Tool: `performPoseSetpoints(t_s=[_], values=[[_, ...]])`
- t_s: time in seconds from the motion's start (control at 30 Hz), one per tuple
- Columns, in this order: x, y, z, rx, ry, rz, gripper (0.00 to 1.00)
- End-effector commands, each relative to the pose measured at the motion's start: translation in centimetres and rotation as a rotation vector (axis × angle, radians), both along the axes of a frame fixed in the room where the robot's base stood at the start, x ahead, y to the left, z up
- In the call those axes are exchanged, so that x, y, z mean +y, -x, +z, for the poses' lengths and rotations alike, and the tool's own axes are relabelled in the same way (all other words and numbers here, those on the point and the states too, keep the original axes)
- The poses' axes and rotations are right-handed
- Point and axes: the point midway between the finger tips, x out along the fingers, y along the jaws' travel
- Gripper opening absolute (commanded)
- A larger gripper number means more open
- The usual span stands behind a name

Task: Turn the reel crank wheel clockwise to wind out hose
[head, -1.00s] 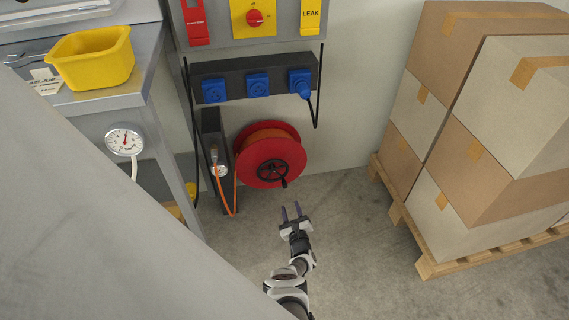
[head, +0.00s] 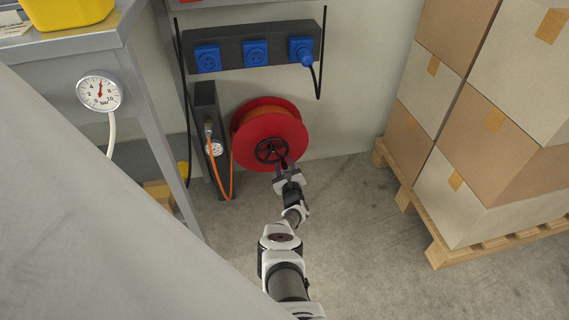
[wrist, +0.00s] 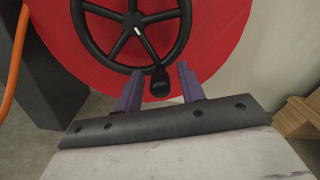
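The black spoked crank wheel (head: 271,151) sits on the front of the red hose reel (head: 262,124), low on the wall. In the wrist view the crank wheel (wrist: 138,30) has a white mark near its hub. Its black handle knob (wrist: 160,80) hangs at the lower right of the rim. My gripper (head: 286,168) is at the reel's lower front. In the wrist view my gripper (wrist: 160,88) is open, with one purple finger on each side of the knob and a gap visible. Whether a finger touches the knob I cannot tell.
An orange hose (head: 215,165) runs left of the reel beside a dark upright box (head: 207,115). A socket strip (head: 250,46) with a hanging black cable is above. Stacked cartons on a pallet (head: 440,250) stand right. Floor between is clear.

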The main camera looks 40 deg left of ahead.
Motion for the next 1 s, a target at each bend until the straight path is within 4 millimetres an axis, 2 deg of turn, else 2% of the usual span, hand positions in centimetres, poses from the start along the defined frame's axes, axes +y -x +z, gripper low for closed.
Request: performPoseSetpoints(t_s=[0.37, 0.6, 0.67, 1.0], values=[[0.21, -0.17, 0.03, 0.001, 0.001, 0.0, 0.38], [0.2, -0.16, 0.02, 0.0, 0.0, 0.001, 0.06], [0.2, -0.17, 0.01, 0.0, 0.0, 0.001, 0.0], [0.31, -0.01, -0.17, 0.03, -0.025, 0.001, 0.0]])
